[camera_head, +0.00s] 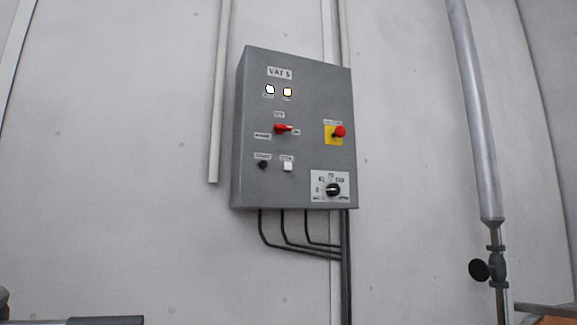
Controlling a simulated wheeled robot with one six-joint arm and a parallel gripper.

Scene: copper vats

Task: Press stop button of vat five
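A grey control box (310,110) labelled VAT 5 hangs on the pale wall near the middle of the view. A red mushroom button (340,131) sits on a yellow plate at right. A red rotary switch (284,129) is at mid-height. My gripper is not in view.
A black dial (333,189) sits at the box's lower right. Dark cables (300,246) run below the box. A vertical pipe (474,110) with a valve (490,269) stands at right. A grey cylindrical part (105,320) shows at the lower left edge. The wall around the box is mostly bare.

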